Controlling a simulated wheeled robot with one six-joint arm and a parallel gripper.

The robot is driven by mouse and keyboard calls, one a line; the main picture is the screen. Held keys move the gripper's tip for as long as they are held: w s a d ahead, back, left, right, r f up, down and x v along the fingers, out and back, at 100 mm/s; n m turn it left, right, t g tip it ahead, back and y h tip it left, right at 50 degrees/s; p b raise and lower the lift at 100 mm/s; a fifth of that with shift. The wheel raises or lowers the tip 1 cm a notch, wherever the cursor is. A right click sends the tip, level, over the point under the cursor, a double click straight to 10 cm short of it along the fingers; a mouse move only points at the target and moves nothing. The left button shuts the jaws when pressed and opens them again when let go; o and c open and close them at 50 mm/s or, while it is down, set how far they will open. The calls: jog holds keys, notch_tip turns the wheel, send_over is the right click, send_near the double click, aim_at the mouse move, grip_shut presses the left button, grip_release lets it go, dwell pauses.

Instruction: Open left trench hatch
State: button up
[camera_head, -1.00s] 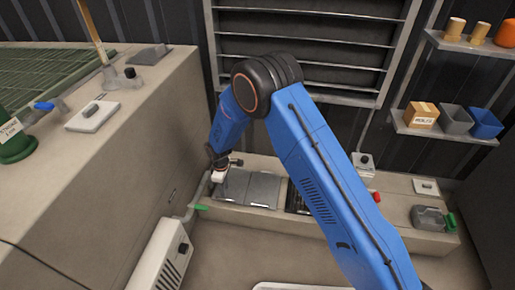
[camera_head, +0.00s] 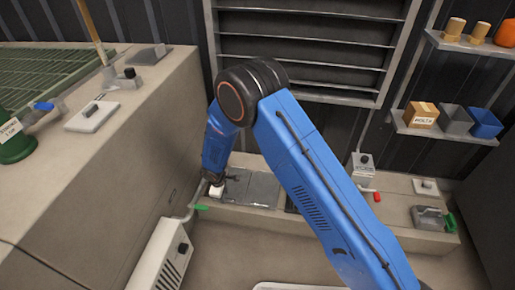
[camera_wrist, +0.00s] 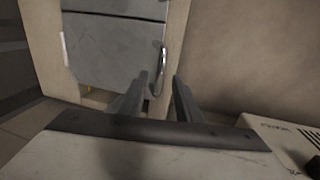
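Two flat grey trench hatches lie side by side in the top of the low bench. The left hatch (camera_head: 233,183) is beside my gripper (camera_head: 216,191) in the head view, and the other hatch (camera_head: 262,188) is to its right. Both look closed and flat. In the wrist view, the nearer grey hatch (camera_wrist: 108,48) carries a curved metal handle (camera_wrist: 162,62) on its right side. My gripper (camera_wrist: 160,80) has its fingers apart, with the lower end of the handle appearing between the fingertips. I cannot tell whether they touch it.
A tall beige block (camera_head: 130,130) stands left of the hatches, with a white louvred box (camera_head: 163,255) in front. A green handle (camera_head: 201,207) is near the gripper. A red-handled lever (camera_head: 376,197) and a grey case (camera_head: 430,217) are farther right on the bench.

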notch_tip(320, 180, up, 16)
jog(key=s, duration=0.3)
jog(key=w+d+r+m, duration=0.3)
jog(key=d+r+m, duration=0.1)
jog(key=d+r, duration=1.2)
dwell(0.6)
